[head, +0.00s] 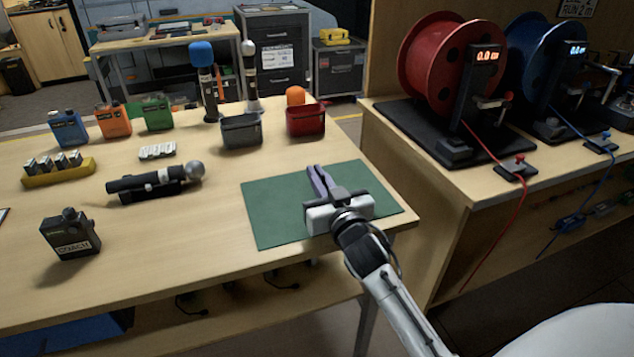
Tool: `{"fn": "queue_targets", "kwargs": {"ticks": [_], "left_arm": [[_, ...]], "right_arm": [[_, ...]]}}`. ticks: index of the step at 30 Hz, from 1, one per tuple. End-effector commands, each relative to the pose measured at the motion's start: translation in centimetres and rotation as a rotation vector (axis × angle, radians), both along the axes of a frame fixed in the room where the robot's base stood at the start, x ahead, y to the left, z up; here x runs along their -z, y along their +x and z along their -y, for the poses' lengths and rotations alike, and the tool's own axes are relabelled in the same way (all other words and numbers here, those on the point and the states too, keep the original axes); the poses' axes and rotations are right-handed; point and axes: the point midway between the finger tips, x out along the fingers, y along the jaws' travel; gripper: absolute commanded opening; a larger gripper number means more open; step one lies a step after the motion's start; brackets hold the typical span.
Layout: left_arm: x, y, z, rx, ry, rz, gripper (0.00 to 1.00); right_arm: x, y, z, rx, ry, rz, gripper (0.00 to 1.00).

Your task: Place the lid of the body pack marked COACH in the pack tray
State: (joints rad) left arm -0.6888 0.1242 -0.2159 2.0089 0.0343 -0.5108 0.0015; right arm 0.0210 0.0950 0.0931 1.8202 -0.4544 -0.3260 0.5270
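The dark body pack marked COACH (70,235) stands upright near the left front of the wooden table. A dark knob-like part shows on its top; I cannot make out a separate lid. A dark grey open bin (242,130) and a red open bin (306,120) stand at the back of the table; I cannot tell whether either is the pack tray. My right gripper (316,172) is over the green mat (275,215), well to the right of the COACH pack. Its two fingers look slightly apart, with nothing seen between them. My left gripper is out of view.
Blue (68,128), orange (113,120) and green (157,112) packs stand at the back left. A yellow battery holder (58,172), a lying microphone (155,182) and upright microphones (205,82) are also there. Cable reels (440,65) stand on the right bench. The front middle of the table is clear.

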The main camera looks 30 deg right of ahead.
Motion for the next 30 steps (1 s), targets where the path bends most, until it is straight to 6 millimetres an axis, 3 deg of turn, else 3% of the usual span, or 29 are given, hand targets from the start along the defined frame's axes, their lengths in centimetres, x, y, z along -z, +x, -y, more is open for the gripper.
{"fn": "queue_targets", "kwargs": {"ticks": [2, 12, 16, 26, 30], "left_arm": [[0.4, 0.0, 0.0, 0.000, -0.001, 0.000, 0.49], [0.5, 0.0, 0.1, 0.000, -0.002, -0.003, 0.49], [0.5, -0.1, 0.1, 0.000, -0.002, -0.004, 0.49], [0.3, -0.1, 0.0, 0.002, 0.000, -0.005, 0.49], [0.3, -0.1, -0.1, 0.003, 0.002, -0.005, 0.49]], "right_arm": [[1.0, 0.0, 0.0, 0.000, 0.001, -0.001, 0.00], [1.3, 0.0, -0.1, -0.001, 0.001, 0.000, 0.00], [1.2, 0.0, -0.1, -0.001, 0.000, 0.001, 0.23], [0.8, 0.0, 0.0, -0.001, 0.000, 0.002, 0.23], [1.0, -1.5, -0.5, -0.002, 0.001, -0.001, 0.23]]}}
